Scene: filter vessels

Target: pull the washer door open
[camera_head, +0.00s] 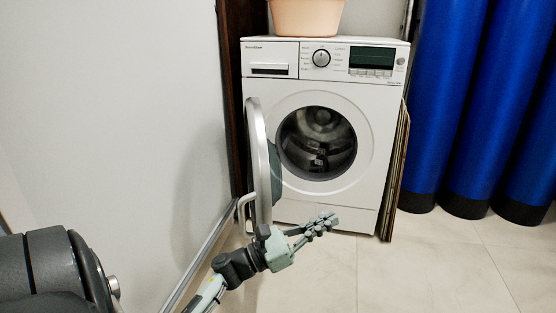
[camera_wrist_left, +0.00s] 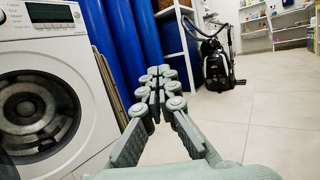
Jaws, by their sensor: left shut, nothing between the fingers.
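The white washer (camera_head: 330,212) stands against the back wall. Its round door (camera_head: 256,150) is swung wide open to the left, seen nearly edge-on, and the dark drum opening (camera_head: 318,143) is uncovered. My left gripper (camera_head: 328,222) is shut and empty, low in front of the washer and just right of the door's lower edge. The wrist lies near the bottom of the door; I cannot tell whether they touch. In the left wrist view the shut fingers (camera_wrist_left: 160,78) point away from the washer front (camera_wrist_left: 85,62), which is at the left. My right gripper is not in view.
A white wall (camera_head: 120,110) is close on the left. A peach basin (camera_head: 305,17) sits on the washer. Blue cylinders (camera_head: 440,100) stand at the right, with flat panels (camera_head: 397,170) beside the washer. A black vacuum cleaner (camera_wrist_left: 216,62) stands farther off. The tiled floor at right is clear.

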